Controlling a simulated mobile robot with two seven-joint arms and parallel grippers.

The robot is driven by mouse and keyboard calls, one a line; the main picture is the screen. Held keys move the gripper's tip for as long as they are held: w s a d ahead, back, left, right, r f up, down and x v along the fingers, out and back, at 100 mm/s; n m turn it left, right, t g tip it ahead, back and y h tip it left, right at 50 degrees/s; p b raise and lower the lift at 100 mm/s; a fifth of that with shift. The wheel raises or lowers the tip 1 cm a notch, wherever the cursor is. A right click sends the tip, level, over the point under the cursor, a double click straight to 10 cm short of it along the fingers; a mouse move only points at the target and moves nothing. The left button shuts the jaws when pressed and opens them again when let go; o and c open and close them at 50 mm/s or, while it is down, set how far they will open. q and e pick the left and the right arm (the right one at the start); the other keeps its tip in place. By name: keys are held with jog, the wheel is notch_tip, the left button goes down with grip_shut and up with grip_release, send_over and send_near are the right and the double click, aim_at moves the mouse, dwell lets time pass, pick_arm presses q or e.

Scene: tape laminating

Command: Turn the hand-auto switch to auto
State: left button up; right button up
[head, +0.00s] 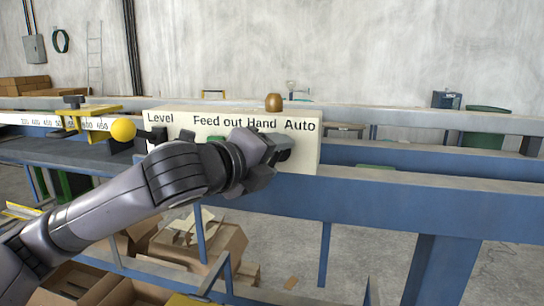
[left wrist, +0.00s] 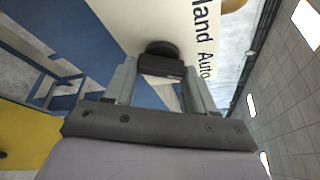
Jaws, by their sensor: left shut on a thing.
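The cream control panel (head: 225,121) carries the labels Level, Feed out, Hand and Auto. The black hand-auto switch (left wrist: 162,64) sits on the panel below the Hand and Auto labels and shows between the fingers in the left wrist view. My left gripper (head: 281,153) is shut on the switch, with one finger on each side of its handle. In the head view the gripper and wrist hide most of the switch and part of the panel. My right gripper is not in view.
A green button (head: 216,138) sits under Feed out, partly behind my arm. A brown knob (head: 273,102) stands on top. Blue rails (head: 420,199) run across, with cardboard boxes (head: 210,240) below.

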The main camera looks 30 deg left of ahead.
pick_arm(q)
jog(key=shift+m+y, duration=0.3)
jog(key=shift+m, duration=0.2)
jog(key=shift+g, duration=0.3)
jog(key=o, duration=1)
jog(key=shift+o, duration=0.2)
jog(key=shift+s, duration=0.1)
jog(key=v, duration=0.7)
jog(key=shift+b, duration=0.3)
